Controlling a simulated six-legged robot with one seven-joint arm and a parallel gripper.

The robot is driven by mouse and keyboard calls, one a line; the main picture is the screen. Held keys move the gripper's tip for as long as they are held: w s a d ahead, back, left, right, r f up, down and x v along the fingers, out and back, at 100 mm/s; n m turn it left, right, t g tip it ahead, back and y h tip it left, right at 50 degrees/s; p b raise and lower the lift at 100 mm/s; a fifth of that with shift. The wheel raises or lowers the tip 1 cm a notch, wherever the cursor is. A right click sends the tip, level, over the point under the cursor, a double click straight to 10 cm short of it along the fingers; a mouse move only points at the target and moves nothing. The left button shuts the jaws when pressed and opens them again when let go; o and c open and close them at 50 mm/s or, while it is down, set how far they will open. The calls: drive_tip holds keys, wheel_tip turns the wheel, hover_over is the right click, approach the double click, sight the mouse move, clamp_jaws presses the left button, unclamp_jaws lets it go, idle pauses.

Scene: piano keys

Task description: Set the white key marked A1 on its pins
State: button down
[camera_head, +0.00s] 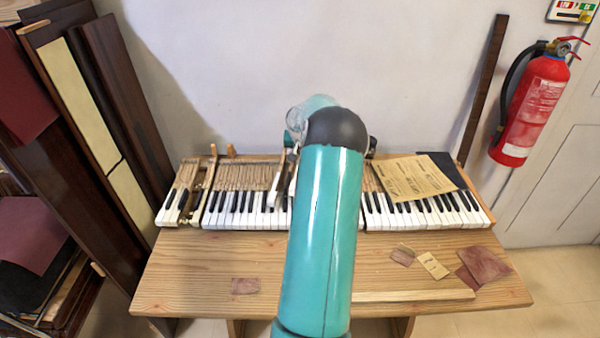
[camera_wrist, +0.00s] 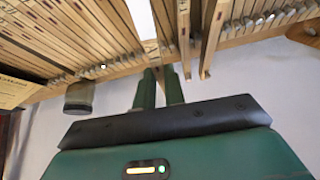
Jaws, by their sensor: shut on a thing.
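My gripper (camera_wrist: 159,88) shows in the wrist view as two green fingers shut on the white key (camera_wrist: 141,18). Its pale wooden body runs between the fingers and its white end points away. In the head view, the white key (camera_head: 275,198) slants above the keyboard (camera_head: 240,218), left of my teal arm. My arm largely hides the gripper there. The A1 mark is not readable. I cannot tell whether the key touches its pins, which are hidden.
The keyboard rests on a wooden table (camera_head: 200,270). A paper sheet (camera_head: 415,178) lies over its right part. Red scraps (camera_head: 485,264), a tan card (camera_head: 433,265) and a wooden strip (camera_head: 415,295) lie at front right. The left front is mostly clear. A fire extinguisher (camera_head: 530,108) hangs at right.

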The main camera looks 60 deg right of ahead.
drive_tip(key=shift+r, duration=2.55)
